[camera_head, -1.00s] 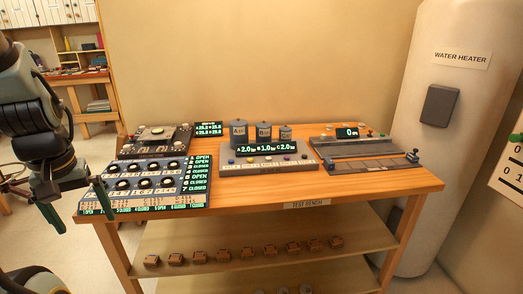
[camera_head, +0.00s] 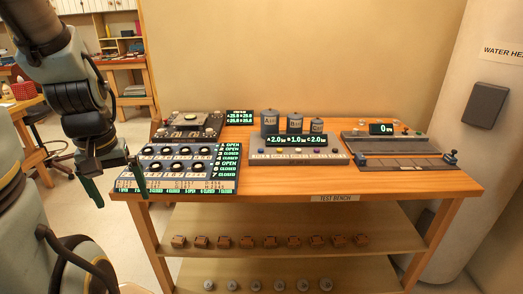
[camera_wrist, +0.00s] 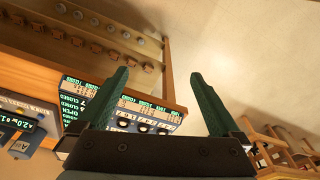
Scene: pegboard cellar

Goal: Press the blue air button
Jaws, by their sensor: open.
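The grey air console (camera_head: 256,160) stands mid-bench with three grey canisters (camera_head: 295,125) behind it and a green readout (camera_head: 291,140). A row of small coloured buttons runs along its top; the leftmost (camera_head: 262,153) looks blue, with a yellow one (camera_head: 280,152) beside it. The button labels are too small to read. My gripper (camera_head: 115,181) is open and empty by the bench's left front corner, well left of the console. In the wrist view my green fingers (camera_wrist: 160,76) are spread apart. The console only partly shows at that view's left edge.
A dial panel (camera_head: 180,168) with green OPEN/CLOSED text lies at the bench's left, between my gripper and the console. A grey rail fixture (camera_head: 395,150) is at the right. Lower shelves hold brown blocks (camera_head: 270,241). Bare wood lies before the console.

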